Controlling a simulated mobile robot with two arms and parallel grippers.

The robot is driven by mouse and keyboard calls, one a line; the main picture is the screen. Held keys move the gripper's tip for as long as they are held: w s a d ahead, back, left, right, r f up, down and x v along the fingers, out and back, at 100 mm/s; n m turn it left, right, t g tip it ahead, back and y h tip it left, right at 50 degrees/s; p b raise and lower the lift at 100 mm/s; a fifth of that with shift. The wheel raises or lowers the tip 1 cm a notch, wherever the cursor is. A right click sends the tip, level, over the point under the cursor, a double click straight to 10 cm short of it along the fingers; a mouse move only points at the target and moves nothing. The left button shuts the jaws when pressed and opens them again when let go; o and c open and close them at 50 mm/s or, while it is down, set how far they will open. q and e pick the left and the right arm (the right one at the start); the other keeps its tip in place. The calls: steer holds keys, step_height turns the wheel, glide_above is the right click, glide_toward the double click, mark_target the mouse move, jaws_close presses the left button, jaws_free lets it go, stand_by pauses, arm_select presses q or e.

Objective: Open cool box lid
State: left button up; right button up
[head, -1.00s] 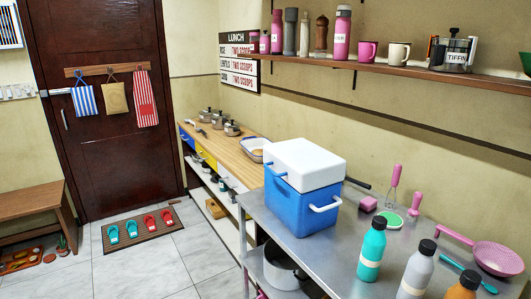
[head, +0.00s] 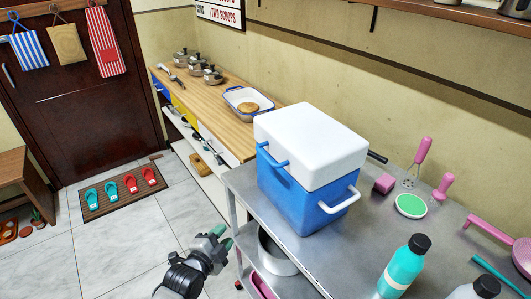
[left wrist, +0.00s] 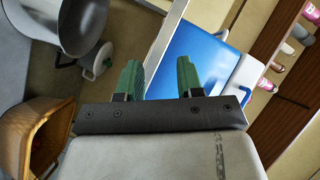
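The cool box (head: 300,200) is blue with a white lid (head: 312,140) and stands upright on the metal table. The lid is shut. A blue handle (head: 272,160) sits on its left face and a white handle (head: 340,198) on its right face. My left gripper (head: 222,238) is left of the box and in front of the table edge, apart from the box. In the left wrist view my left gripper (left wrist: 160,76) has its green fingers apart with nothing between them. The blue cool box (left wrist: 195,55) shows beyond the fingers. My right gripper is not in view.
A pot (head: 275,256) stands on the shelf below. A wooden counter (head: 215,105) adjoins behind. The tiled floor at left is mostly open.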

mark_target(265, 154)
arm_select(q)
steer(key=d+r+m+t+h, duration=0.1)
steer(key=d+r+m+h, duration=0.25)
steer(key=r, duration=0.65)
steer(key=d+r+m+t+h, duration=0.15)
steer(key=r+m, duration=0.25)
steer(key=r, duration=0.6)
steer(key=shift+n+g, duration=0.25)
steer(key=p+x, duration=0.1)
steer(key=x, duration=0.4)
steer(key=p+x, duration=0.1)
steer(key=x, duration=0.4)
steer(key=shift+s+d+f, duration=0.1)
steer(key=shift+d, duration=0.35)
steer(key=shift+c, duration=0.2)
jaws_close()
